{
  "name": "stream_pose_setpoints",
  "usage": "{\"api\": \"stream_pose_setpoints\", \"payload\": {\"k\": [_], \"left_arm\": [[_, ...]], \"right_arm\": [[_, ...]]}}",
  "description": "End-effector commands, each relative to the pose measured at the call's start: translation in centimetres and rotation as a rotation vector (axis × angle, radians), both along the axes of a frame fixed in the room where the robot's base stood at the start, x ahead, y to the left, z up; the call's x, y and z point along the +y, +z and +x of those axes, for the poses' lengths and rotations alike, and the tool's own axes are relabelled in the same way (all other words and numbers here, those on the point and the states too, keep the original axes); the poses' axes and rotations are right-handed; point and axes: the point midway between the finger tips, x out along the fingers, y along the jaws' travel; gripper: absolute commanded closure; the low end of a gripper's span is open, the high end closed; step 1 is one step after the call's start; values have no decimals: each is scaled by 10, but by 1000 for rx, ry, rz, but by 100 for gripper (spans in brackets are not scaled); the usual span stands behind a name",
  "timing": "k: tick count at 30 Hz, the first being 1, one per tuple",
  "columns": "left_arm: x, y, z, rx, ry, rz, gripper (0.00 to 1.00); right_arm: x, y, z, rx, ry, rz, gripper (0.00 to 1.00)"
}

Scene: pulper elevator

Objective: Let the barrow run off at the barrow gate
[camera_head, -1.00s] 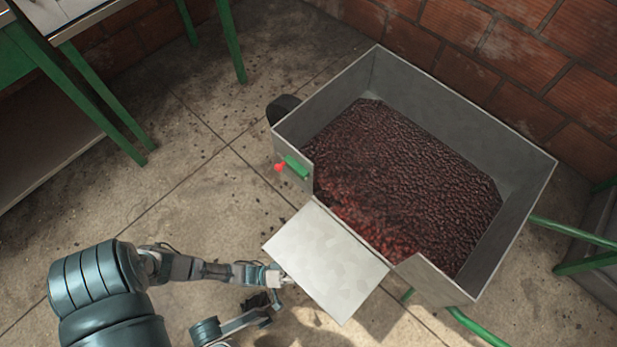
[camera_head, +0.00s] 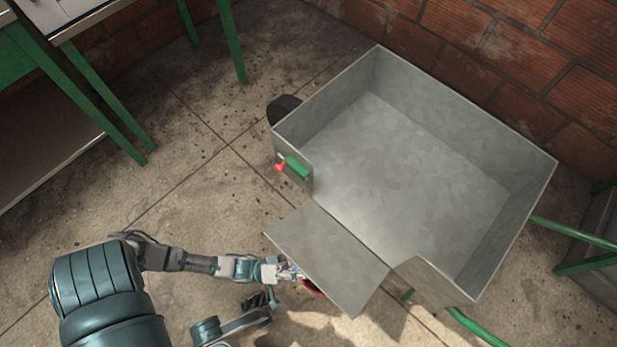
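The barrow is a grey metal box (camera_head: 410,175) on green legs, and its inside is bare metal with no cherries in it. The barrow gate (camera_head: 327,258) is a flat metal flap swung open at the near left side, tilted outward and down. A green latch with a red knob (camera_head: 281,166) sits on the wall beside the gate opening. My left gripper (camera_head: 290,272) is at the gate's outer left edge, and its fingers are partly hidden there. A bit of red shows just under the gate beside it.
A green-legged table (camera_head: 85,85) stands at the upper left. A brick wall (camera_head: 520,60) runs behind the barrow. The barrow's green handles (camera_head: 575,232) reach out to the right. Concrete floor (camera_head: 190,200) lies open left of the barrow.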

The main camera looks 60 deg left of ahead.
Motion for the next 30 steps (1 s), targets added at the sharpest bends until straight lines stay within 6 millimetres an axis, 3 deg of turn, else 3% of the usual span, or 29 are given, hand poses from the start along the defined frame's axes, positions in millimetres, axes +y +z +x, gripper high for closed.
{"api": "stream_pose_setpoints", "payload": {"k": [14, 30], "left_arm": [[0, 2, -3, -6, -2, -2, 63], [22, -20, -27, -4, -2, 0, 63]], "right_arm": [[0, -1, 3, 2, -1, 1, 69], [0, -1, 3, 3, -1, 1, 69]]}}
